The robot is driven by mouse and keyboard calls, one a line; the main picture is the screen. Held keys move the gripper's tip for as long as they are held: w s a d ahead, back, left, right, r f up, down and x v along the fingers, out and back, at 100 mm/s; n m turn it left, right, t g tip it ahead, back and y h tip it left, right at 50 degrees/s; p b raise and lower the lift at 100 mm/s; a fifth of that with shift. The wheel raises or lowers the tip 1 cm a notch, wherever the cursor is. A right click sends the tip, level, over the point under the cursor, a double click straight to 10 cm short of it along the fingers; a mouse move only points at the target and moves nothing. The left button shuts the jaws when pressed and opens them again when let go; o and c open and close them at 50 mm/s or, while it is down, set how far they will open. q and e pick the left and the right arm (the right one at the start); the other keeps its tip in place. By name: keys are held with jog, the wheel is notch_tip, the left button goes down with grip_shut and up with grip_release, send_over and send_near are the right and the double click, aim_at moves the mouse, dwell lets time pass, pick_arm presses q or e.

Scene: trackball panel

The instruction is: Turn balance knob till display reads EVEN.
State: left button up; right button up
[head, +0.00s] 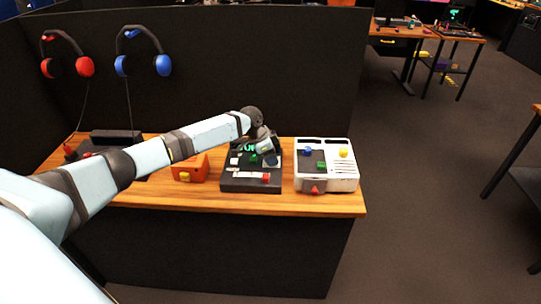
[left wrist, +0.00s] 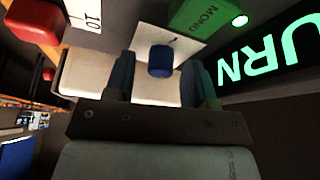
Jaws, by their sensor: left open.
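The black panel (head: 250,187) stands on the desk, with a lit green display (head: 239,147) partly covered by my arm. In the left wrist view the display (left wrist: 270,45) shows large green letters, upside down, that look like "URN"; the rest is cut off. A small blue knob (left wrist: 160,62) sits on a white plate with a dark mark line. My left gripper (left wrist: 161,78) is open, with one finger on each side of the blue knob and gaps visible. In the head view my left gripper (head: 266,145) is over the panel's back right part. My right gripper is not in view.
A green MONO block (left wrist: 199,18) and a red knob (left wrist: 30,19) are near the fingers. A white trackball device (head: 327,178) stands right of the panel, an orange box (head: 190,168) left. Red headphones (head: 86,67) and blue headphones (head: 163,65) hang on the partition (head: 250,60).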

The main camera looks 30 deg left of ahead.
pick_arm(q)
jog(key=c, duration=0.9)
jog(key=n+p, duration=0.1)
jog(key=p, duration=0.1)
jog(key=n+y+p, duration=0.1)
jog(key=p, duration=0.2)
jog(key=shift+d+r+n, duration=0.1)
jog(key=shift+r+n, duration=0.15)
jog(key=shift+n, duration=0.15)
jog(key=shift+f+n+t+p, duration=0.2)
jog(key=shift+n+t+p, duration=0.15)
jog(key=shift+p, duration=0.25)
jog(key=shift+f, duration=0.1)
jog(key=o, duration=0.5)
jog(key=shift+c, duration=0.2)
jog(key=o, duration=0.3)
jog(key=shift+o, duration=0.7)
